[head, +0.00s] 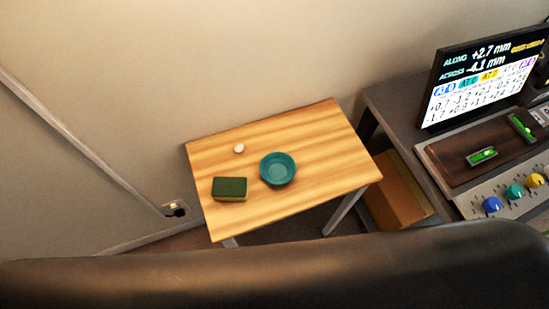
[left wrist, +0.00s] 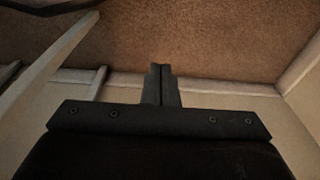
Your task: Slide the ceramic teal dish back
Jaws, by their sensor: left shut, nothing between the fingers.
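Neither gripper shows in the head view. My left gripper (left wrist: 160,68) shows in the left wrist view, its two fingers together with nothing between them. Brown floor and pale wall lie behind it there, and the dish is not in that view. My right gripper is in neither view.
A green and yellow sponge (head: 229,188) lies left of the dish, and a small white round thing (head: 239,148) lies behind it. A desk with a monitor (head: 485,75) and a knob panel (head: 510,190) stands right. A cardboard box (head: 400,190) sits between. The table's back is mostly clear.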

